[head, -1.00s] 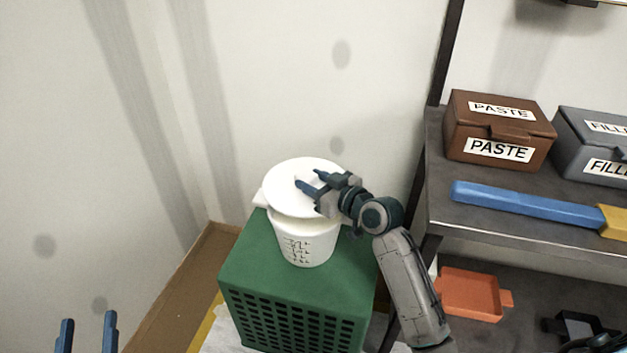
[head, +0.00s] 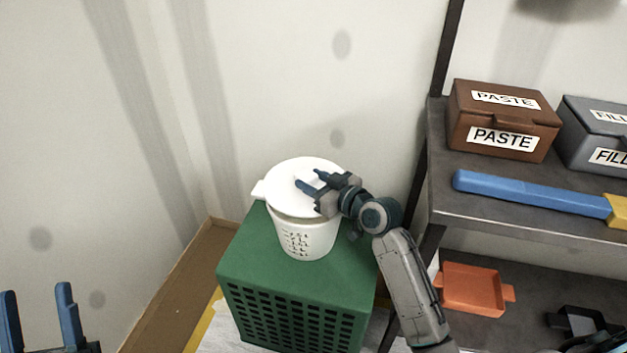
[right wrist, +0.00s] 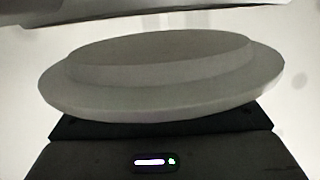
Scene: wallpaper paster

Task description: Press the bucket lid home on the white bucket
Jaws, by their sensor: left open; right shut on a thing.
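The white bucket (head: 306,240), with dark markings on its side, stands upright on a green perforated crate (head: 300,288). The round white bucket lid (head: 290,178) lies over its mouth, nearly level and close to the rim. I cannot tell whether it is fully seated. My right gripper (head: 308,185) is shut on the lid's middle from above; the grip hides the handle. In the right wrist view the lid (right wrist: 160,95) fills the middle as a stepped disc. My left gripper (head: 38,300) is open and empty at the lower left, away from the bucket.
A shelf (head: 440,150) on the right holds a brown PASTE box (head: 503,120), a grey box (head: 595,135) and a blue bar (head: 530,192). An orange tray (head: 474,290) lies on the lower shelf. Walls stand behind and left. The crate top right of the bucket is clear.

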